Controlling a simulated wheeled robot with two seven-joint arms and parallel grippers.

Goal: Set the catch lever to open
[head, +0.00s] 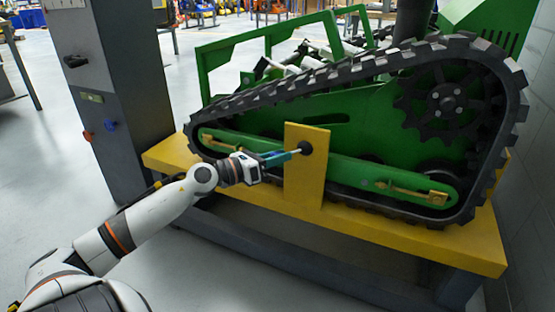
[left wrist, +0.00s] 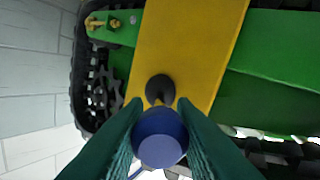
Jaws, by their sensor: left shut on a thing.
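The catch lever (head: 296,151) is a short pale rod. It sticks out from a black round pivot (head: 306,147) on an upright yellow plate (head: 304,185) in the head view. In the left wrist view the lever ends in a dark blue ball knob (left wrist: 160,138), in front of the black pivot (left wrist: 160,89). My left gripper (head: 283,156) reaches in from the left and is shut on the knob, with a finger on each side. In the head view the fingers hide the knob. No open or shut marking shows. My right gripper is not in view.
A green tracked carrier with a black rubber track (head: 350,75) stands on a yellow-topped bench (head: 420,243) behind the plate. A grey column (head: 110,85) with knobs and a switch stands at left. A pale wall is at right. Open floor lies at left.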

